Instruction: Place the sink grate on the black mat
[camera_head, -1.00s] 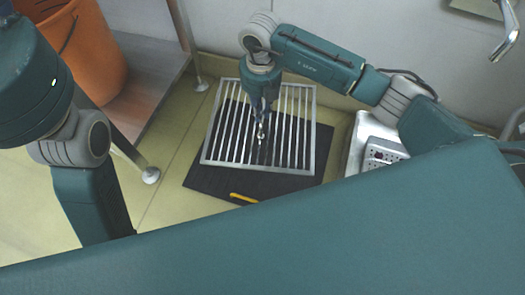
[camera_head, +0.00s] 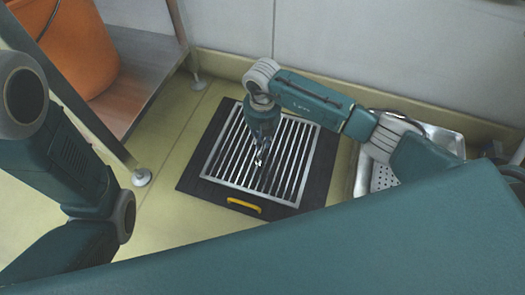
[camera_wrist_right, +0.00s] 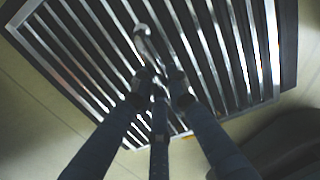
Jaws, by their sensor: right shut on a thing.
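The sink grate (camera_head: 285,165) is a square metal frame with parallel bars. In the head view it lies flat over the black mat (camera_head: 325,172), inside the mat's edges; I cannot tell whether it touches the mat fully. My right gripper (camera_head: 258,162) points down at the grate's middle and is shut on it. The right wrist view shows the gripper (camera_wrist_right: 158,85) at the bars of the grate (camera_wrist_right: 222,60), beside a small curved metal piece (camera_wrist_right: 145,42). Dark mat (camera_wrist_right: 289,45) shows past the grate's edge. My left arm is in the head view, but its gripper is not.
A yellow handle-like piece (camera_head: 243,205) lies at the mat's front edge. A metal sink or tray (camera_head: 440,140) stands at right. A shelf with metal legs (camera_head: 140,95) and an orange bucket (camera_head: 72,50) are at left. Yellowish floor surrounds the mat.

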